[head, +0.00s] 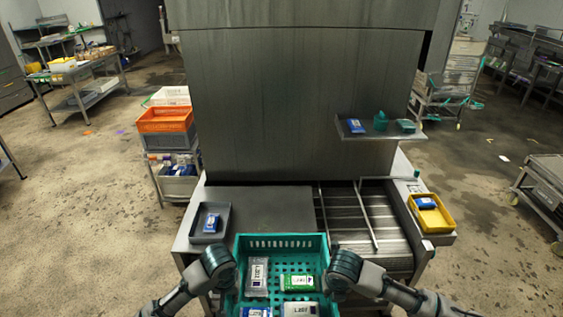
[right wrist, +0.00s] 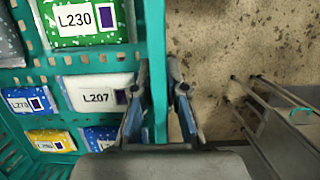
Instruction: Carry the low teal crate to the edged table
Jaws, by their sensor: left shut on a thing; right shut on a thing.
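The low teal crate (head: 283,243) is at the bottom middle of the head view, in front of the steel machine, with several labelled packs inside. My left gripper (head: 232,284) is at its left wall, shut on it; the fingertips are partly hidden. My right gripper (head: 331,286) is at its right wall. In the right wrist view the right gripper (right wrist: 157,105) has one finger on each side of the teal crate wall (right wrist: 154,50). I cannot tell which table is the edged one; a table (head: 80,76) stands at the far left.
The large steel machine (head: 300,90) blocks the way ahead, with a grey tray (head: 196,232) and a yellow tray (head: 444,221) on its front. An orange crate (head: 165,118) sits on a stack at left. A low cart (head: 548,190) stands at right. Floor is open on both sides.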

